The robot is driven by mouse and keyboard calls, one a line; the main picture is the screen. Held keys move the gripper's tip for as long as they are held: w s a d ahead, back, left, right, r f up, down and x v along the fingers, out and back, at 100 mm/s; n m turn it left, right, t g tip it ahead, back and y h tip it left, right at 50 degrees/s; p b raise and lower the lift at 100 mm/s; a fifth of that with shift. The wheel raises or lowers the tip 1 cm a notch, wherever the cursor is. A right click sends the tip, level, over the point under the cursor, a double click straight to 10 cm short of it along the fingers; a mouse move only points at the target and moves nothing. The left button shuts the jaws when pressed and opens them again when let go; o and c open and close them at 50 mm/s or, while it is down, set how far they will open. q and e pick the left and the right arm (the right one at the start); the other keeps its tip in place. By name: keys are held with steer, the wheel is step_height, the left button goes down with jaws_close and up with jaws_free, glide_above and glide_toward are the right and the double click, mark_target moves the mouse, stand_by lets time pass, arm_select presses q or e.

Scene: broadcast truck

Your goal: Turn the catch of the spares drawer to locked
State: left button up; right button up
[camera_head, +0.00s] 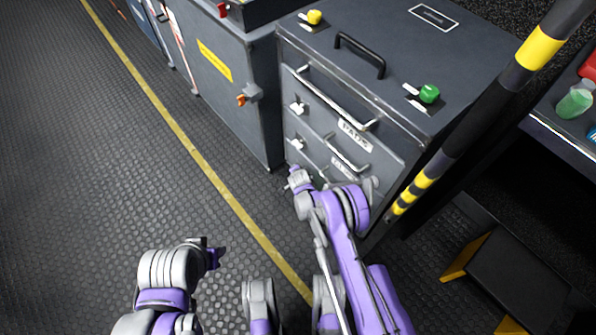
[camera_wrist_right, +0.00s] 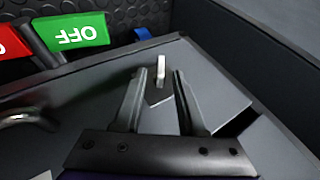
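The dark grey drawer cabinet (camera_head: 340,90) stands at upper centre in the head view. Its upper drawer is labelled PADS; a lower label is too small to read, and no spares label is legible. White catches (camera_head: 297,108) (camera_head: 297,143) sit at the left of the drawer fronts. My right gripper (camera_head: 294,180) is low at the cabinet front, hiding part of it. In the right wrist view its fingers (camera_wrist_right: 161,75) are apart, with a small white catch (camera_wrist_right: 161,66) between their tips; contact cannot be told. My left gripper (camera_head: 217,257) is over the floor, away from the cabinet.
In the right wrist view a green OFF tag (camera_wrist_right: 75,32) and a red tag (camera_wrist_right: 12,44) lie at upper left. A striped pole (camera_head: 450,150) crosses right of the cabinet. A black step (camera_head: 520,280) stands at lower right. The floor at left is clear.

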steer(key=shift+x, duration=0.9)
jaws_close()
steer(key=shift+s+d+f+t+y, duration=0.15)
steer(key=shift+t+y, duration=0.25)
steer(key=shift+t, duration=0.4)
steer(key=shift+m+t+y, duration=0.5)
steer(key=shift+t+y, duration=0.1)
steer(key=shift+t, duration=0.4)
